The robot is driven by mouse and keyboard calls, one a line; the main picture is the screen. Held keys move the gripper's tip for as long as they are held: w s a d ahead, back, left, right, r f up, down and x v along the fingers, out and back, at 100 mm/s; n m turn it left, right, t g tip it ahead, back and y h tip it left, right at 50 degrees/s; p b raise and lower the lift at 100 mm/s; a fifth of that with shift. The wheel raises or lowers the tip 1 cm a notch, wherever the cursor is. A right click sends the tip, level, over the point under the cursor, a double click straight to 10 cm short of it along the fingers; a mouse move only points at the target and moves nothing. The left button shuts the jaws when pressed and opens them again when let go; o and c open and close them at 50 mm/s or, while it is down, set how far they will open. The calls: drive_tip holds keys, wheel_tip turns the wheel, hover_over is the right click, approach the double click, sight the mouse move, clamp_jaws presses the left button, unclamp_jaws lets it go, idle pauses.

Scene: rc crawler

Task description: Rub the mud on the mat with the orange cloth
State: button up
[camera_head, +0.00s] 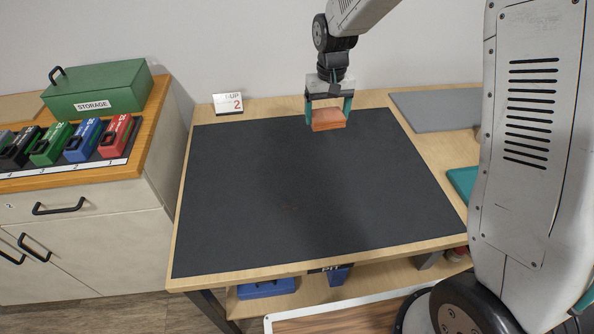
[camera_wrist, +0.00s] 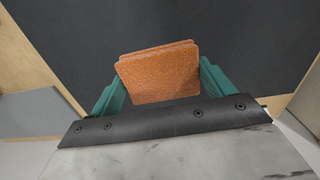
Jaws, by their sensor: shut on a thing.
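The orange cloth (camera_head: 328,120) is a folded square pad held between the teal fingers of my gripper (camera_head: 329,110). It also fills the middle of the wrist view (camera_wrist: 160,72), with a finger on each side. My gripper is shut on it above the far right part of the dark mat (camera_head: 270,180). I cannot tell exactly how far the cloth is above the mat. A faint brownish mark, possibly the mud (camera_head: 295,209), shows near the mat's middle. It is too small and dim to be sure.
A small sign (camera_head: 228,103) stands at the table's back left. A grey panel (camera_head: 435,108) lies at the back right and a teal item (camera_head: 463,182) at the right edge. A cabinet at left carries a green storage box (camera_head: 100,88) and several coloured cases. The mat is otherwise clear.

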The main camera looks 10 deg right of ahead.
drive_tip(key=s+a+f+n, duration=0.3)
drive_tip(key=s+a+n, duration=0.1)
drive_tip(key=s+a, duration=0.3)
drive_tip(key=n, duration=0.5)
hover_over(294, 208)
wheel_tip(294, 208, down, 3)
drive_tip(key=shift+d+f, duration=0.25)
drive_tip(key=shift+f, duration=1.4)
drive_tip(key=shift+d+f, duration=0.2)
drive_tip(key=shift+f, duration=1.45)
drive_tip(key=shift+w+a+f+m, duration=0.1)
drive_tip(key=shift+a+f+m, duration=0.2)
drive_tip(key=shift+a+f, duration=0.15)
drive_tip(key=shift+c, duration=0.3)
drive_tip(key=shift+a+f, duration=0.1)
drive_tip(key=shift+a, duration=1.45)
drive_tip(key=shift+d, duration=2.05)
wheel_tip(294, 208, up, 2)
drive_tip(key=shift+w+a+r, duration=0.1)
drive_tip(key=shift+r, duration=0.3)
wheel_tip(294, 208, up, 5)
drive_tip(key=shift+r, duration=0.15)
